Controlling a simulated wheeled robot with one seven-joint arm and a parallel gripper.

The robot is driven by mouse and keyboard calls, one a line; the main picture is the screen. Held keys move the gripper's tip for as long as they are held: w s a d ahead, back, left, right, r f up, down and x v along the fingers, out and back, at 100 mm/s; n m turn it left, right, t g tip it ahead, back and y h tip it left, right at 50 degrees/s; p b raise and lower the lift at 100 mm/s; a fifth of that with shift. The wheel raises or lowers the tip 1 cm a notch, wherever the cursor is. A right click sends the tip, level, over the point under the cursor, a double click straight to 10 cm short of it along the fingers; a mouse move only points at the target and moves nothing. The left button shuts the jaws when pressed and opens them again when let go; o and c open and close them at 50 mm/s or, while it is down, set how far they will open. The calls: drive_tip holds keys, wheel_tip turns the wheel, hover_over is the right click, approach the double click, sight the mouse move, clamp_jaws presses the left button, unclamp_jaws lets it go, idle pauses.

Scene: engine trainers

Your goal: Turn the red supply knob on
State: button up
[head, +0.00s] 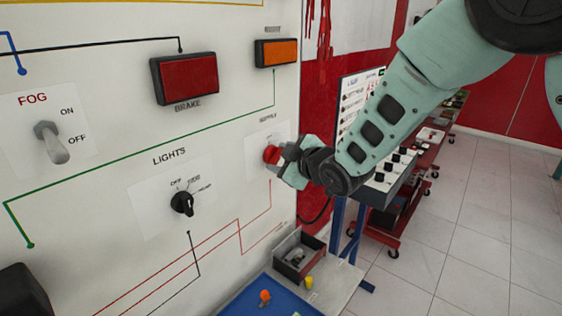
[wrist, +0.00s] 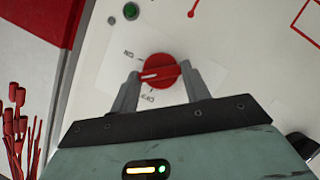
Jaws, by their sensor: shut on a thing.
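The red supply knob (head: 271,155) is on the white panel in the head view, under the "supply" label. In the wrist view the round red knob (wrist: 163,66) has a white mark pointing left, between the ON label at upper left and the OFF label below. My gripper (head: 284,160) reaches the panel from the right. In the wrist view its two grey fingers (wrist: 160,82) stand on either side of the knob and are shut on it. The far ends of the fingers by the panel are partly hidden by the knob.
The black lights knob (head: 183,203), fog switch (head: 51,142), brake lamp (head: 185,79) and orange lamp (head: 276,52) share the panel. Red cables (wrist: 14,125) hang beside the panel edge. Open floor lies to the right.

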drive_tip(key=m+g+y+p, duration=0.1)
drive_tip(key=m+p, duration=0.1)
drive_tip(key=m+g+p, duration=0.2)
drive_tip(key=m+p, duration=0.1)
drive_tip(key=shift+w+d+r+y, duration=0.15)
drive_tip(key=shift+w+d+y, duration=0.05)
drive_tip(key=shift+y, duration=0.2)
drive_tip(key=shift+m, duration=0.3)
drive_tip(key=o, duration=1)
